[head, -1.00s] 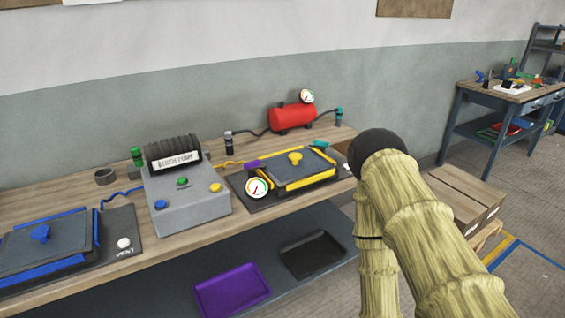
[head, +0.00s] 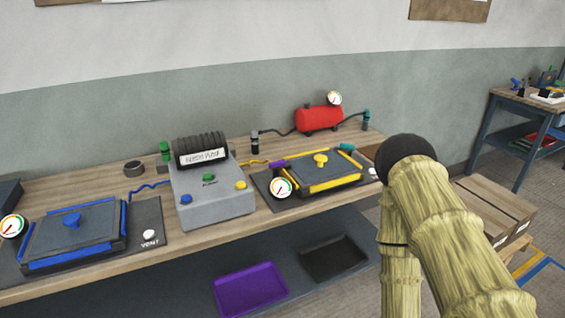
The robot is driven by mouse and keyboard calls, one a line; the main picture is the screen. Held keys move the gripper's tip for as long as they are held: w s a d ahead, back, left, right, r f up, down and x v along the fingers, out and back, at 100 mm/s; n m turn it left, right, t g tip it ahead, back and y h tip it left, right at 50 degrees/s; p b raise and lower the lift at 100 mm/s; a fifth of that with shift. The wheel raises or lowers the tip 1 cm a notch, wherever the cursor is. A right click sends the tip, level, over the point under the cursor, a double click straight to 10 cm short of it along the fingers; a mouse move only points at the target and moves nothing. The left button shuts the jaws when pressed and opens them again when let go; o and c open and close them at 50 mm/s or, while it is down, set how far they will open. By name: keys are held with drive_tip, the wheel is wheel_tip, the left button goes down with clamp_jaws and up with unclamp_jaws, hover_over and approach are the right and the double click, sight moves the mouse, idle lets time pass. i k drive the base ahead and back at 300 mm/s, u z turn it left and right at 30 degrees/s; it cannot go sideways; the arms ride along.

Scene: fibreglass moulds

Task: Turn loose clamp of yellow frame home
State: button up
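The yellow frame (head: 335,184) lies on a dark mat on the workbench, right of the grey pump box. A grey plate with a yellow knob (head: 320,160) sits inside it. A purple piece (head: 277,165) is at its back left corner and a teal piece (head: 347,147) at its back right; I cannot tell which part is the loose clamp. A dial gauge (head: 281,187) stands at its front left corner. My arm, in a straw-coloured cover with a dark joint, rises at the right of the frame. My gripper is not in view.
The pump box (head: 212,204) stands mid-bench, with a blue frame (head: 72,264) to its left. A red tank (head: 319,118) is at the back. Purple (head: 250,291) and black (head: 334,259) trays lie on the lower shelf. Cardboard boxes (head: 492,212) stand at right.

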sight(348, 148)
drive_tip(key=k, duration=0.6)
drive_tip(key=z, duration=0.6)
drive_tip(key=i, duration=1.4)
drive_tip(key=u, duration=0.75)
